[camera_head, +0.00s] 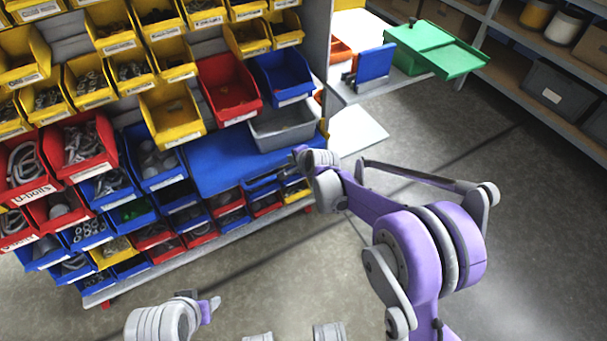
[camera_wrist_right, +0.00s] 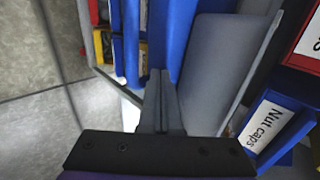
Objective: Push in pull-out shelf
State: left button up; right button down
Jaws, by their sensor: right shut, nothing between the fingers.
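The pull-out shelf (camera_head: 215,172) is a flat blue board that sticks out from the bin rack, between the upper bins and the lower rows. A grey bin (camera_head: 283,127) sits at its back right; what looks like the same bin shows in the right wrist view (camera_wrist_right: 215,65).
Yellow, red and blue bins (camera_head: 90,85) of small parts fill the rack left of my right arm. A green tray (camera_head: 437,48) stands at the back right, before grey shelving (camera_head: 560,75). The concrete floor (camera_head: 530,220) at right is clear.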

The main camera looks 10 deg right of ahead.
aim_at(283, 143)
jog(key=w, duration=0.2)
jog(key=w+a, duration=0.1)
jog(key=w, duration=0.1)
jog(key=w+a, duration=0.1)
jog(key=w, duration=0.1)
jog(key=shift+w+a, duration=0.25)
jog(key=shift+w, duration=0.2)
jog(key=shift+r, duration=0.1)
